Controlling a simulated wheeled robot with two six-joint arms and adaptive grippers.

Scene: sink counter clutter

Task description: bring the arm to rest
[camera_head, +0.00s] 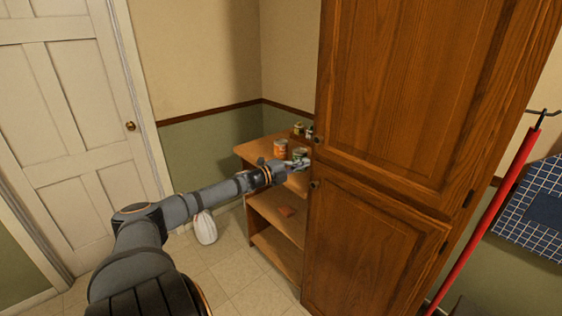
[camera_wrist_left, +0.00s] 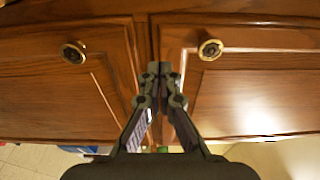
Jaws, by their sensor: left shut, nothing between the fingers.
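My left arm reaches from the bottom left of the head view toward the tall wooden cabinet (camera_head: 400,95). My left gripper (camera_head: 304,163) is beside the cabinet's edge, in front of the top of a small wooden shelf (camera_head: 262,150). In the left wrist view the gripper (camera_wrist_left: 158,68) is shut and empty, its fingertips together in front of the seam between two cabinet doors. A round knob (camera_wrist_left: 74,52) is left of the fingertips and another knob (camera_wrist_left: 210,49) is right of them. Whether the fingertips touch the wood I cannot tell. My right gripper is not in view.
Cans (camera_head: 280,147) stand on the shelf top near the gripper. A reddish item (camera_head: 287,211) lies on a lower shelf. A white bag-like object (camera_head: 204,228) is on the tiled floor. A red pole (camera_head: 490,215) stands right of the cabinet. A white door (camera_head: 65,130) is at left.

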